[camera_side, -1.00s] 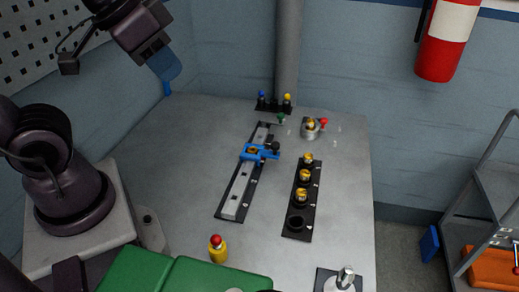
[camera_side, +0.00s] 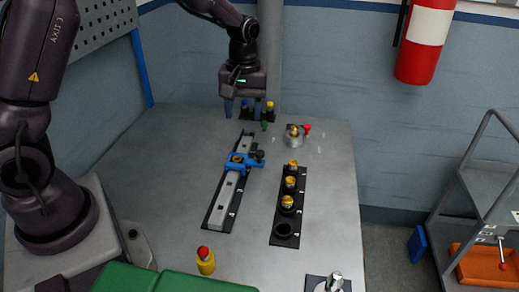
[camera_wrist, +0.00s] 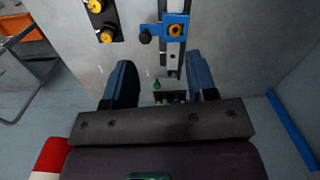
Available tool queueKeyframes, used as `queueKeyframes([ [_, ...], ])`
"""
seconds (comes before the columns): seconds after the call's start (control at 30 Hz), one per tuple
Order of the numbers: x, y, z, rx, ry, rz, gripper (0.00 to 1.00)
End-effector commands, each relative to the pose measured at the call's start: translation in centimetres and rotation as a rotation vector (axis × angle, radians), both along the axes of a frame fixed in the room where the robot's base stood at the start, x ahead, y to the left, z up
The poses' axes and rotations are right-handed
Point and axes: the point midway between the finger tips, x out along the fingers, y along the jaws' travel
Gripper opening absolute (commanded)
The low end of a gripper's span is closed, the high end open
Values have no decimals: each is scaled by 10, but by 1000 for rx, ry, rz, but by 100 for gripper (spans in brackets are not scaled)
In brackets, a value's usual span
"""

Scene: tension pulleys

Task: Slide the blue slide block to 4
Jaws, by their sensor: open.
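The blue slide block (camera_side: 241,161) sits on a grey rail (camera_side: 229,185) with a black base, towards the rail's far end. It has a yellow-ringed hole on top and a black knob at its right side. In the wrist view the block (camera_wrist: 176,29) shows at the top, beyond the fingers. My gripper (camera_side: 243,113) is open and empty, pointing down at the back of the table, behind the block and clear of it. In the wrist view its two blue fingers (camera_wrist: 162,78) are spread apart. Number marks beside the rail are too small to read.
A black holder with several yellow pulleys (camera_side: 289,182) lies right of the rail. Small coloured pegs (camera_side: 269,108) stand at the back, close to my gripper. A metal part with a red knob (camera_side: 295,135) is at back right. A red-topped yellow button (camera_side: 205,261) stands at the front.

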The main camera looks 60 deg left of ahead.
Motion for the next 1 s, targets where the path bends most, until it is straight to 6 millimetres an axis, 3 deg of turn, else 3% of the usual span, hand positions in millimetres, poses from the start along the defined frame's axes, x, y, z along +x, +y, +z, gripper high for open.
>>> queueKeyframes([
  [0.03, 12, 5, -14, 6, 14, 96, 52],
  [0.13, 33, 12, -27, 19, 10, 287, 52],
  [0.27, 52, 15, -17, 22, -35, 473, 52],
  [0.4, 53, 14, -16, 23, -38, 596, 52],
  [0.57, 53, 14, -24, 23, -36, 634, 52],
  [0.67, 52, 15, -39, 24, -34, 633, 52],
  [1.0, 52, 14, -109, 23, -34, 630, 52],
])
